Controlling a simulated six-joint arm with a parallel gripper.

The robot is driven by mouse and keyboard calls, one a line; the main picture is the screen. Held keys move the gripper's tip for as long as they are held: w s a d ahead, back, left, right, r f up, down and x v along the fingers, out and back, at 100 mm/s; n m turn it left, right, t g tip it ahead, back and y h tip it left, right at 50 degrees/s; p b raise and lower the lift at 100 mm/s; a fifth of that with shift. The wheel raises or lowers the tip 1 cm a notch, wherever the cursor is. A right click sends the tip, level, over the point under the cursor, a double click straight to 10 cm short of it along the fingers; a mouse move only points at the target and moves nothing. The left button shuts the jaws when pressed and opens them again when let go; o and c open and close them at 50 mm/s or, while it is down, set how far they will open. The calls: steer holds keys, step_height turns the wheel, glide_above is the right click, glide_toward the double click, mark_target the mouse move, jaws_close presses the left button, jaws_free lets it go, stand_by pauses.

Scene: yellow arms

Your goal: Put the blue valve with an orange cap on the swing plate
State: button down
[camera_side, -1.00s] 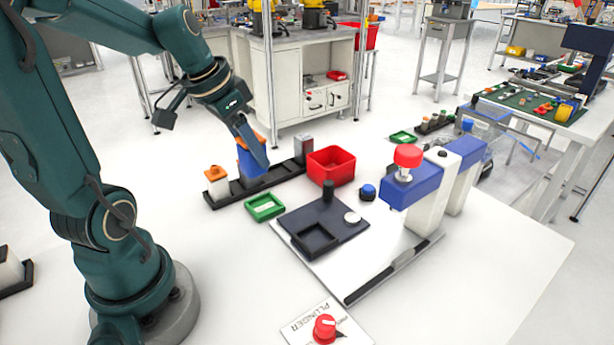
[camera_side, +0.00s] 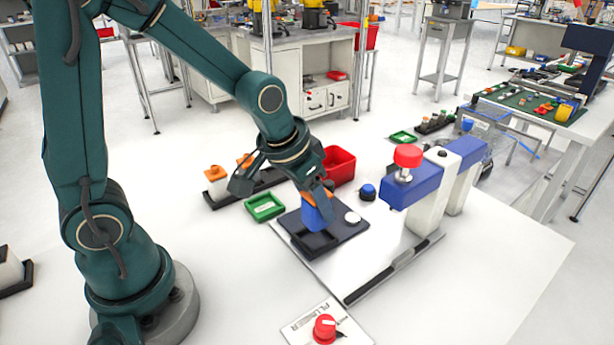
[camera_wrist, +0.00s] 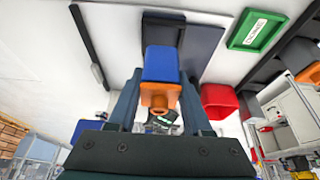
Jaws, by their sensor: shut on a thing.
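The blue valve (camera_side: 318,216) is in my gripper (camera_side: 319,197), over the dark swing plate (camera_side: 344,233) in the side view. In the wrist view the valve (camera_wrist: 160,64) points away from me, with its orange cap (camera_wrist: 158,95) between the two fingers. My gripper is shut on the valve near the cap. The dark square frame on the plate (camera_wrist: 200,50) lies behind the valve in the wrist view and is partly hidden. I cannot tell whether the valve's base touches the plate.
A green tray (camera_side: 265,207) and a red bin (camera_side: 339,165) stand behind the plate. A dark rack (camera_side: 222,198) with orange-capped parts is at the left. A blue-and-white fixture with a red knob (camera_side: 407,155) rises to the right. A red plunger knob (camera_side: 325,328) is in front.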

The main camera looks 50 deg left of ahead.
mark_target(316, 220)
steer(key=shift+f, duration=2)
steer(key=shift+f, duration=0.15)
steer(key=shift+c, duration=1.6)
jaws_free()
steer(key=shift+s+r, duration=0.15)
steer(key=shift+r, duration=0.55)
steer(key=v, duration=1.1)
steer(key=s+t, duration=0.1)
steer(key=s, duration=0.7)
steer(key=shift+d+r, duration=0.25)
steer(key=shift+r, duration=0.15)
